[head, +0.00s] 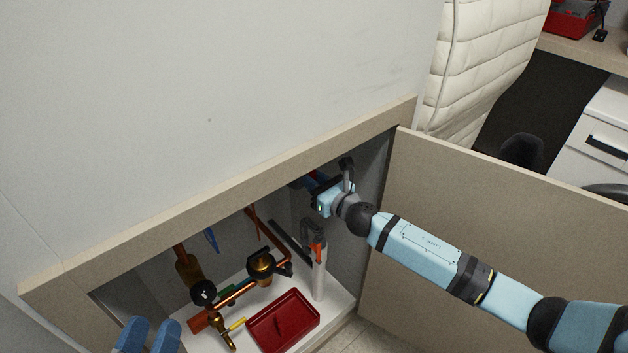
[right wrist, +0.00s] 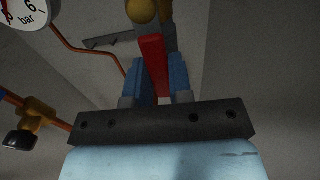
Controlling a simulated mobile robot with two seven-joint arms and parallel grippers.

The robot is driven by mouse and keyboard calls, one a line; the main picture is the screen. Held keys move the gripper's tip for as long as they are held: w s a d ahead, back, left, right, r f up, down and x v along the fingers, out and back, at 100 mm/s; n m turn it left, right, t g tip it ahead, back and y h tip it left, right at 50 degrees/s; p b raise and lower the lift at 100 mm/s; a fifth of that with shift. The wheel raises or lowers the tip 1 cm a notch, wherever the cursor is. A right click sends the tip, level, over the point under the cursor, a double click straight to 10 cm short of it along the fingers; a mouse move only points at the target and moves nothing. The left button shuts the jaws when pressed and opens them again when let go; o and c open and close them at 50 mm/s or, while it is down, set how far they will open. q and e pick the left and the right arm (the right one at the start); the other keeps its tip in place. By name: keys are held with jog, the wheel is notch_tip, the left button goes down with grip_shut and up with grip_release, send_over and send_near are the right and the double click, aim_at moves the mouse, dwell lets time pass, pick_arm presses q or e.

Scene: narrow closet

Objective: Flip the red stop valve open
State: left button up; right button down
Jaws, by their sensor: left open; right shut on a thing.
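The red stop valve's lever (right wrist: 153,62) shows in the right wrist view, between the two blue fingers of my right gripper (right wrist: 157,76). The lever runs from the fingers up toward a brass-coloured rounded part (right wrist: 142,10) at the top edge. My right gripper is shut on the lever. In the head view my right gripper (head: 305,181) reaches under the cabinet's top edge, and the valve is hidden there. My left gripper (head: 148,337) is open and empty at the bottom left of the head view, in front of the cabinet, with only its blue fingers showing.
The cabinet holds copper pipes (head: 238,294), a brass fitting (head: 262,265), a white upright pipe (head: 319,277) and a red tray (head: 283,321). The open door (head: 520,212) stands right, behind my right arm. A gauge (right wrist: 28,8) and a black-handled fitting (right wrist: 22,140) lie left of my right gripper.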

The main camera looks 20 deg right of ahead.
jog(key=shift+w+d+r, duration=0.1)
jog(key=shift+r, duration=0.1)
jog(key=c, duration=1)
grip_release()
jog(key=shift+f, duration=0.1)
pick_arm(q)
jog(key=shift+a+f+g+y+p, duration=0.2)
jog(key=shift+f+g+y+p, duration=0.1)
jog(key=shift+f, duration=0.3)
jog(key=shift+a+f+g+y+p, duration=0.2)
jog(key=shift+f+p, duration=0.1)
jog(key=shift+f, duration=0.25)
pick_arm(e)
jog(key=shift+v, duration=6.9)
pick_arm(q)
jog(key=shift+r, duration=0.1)
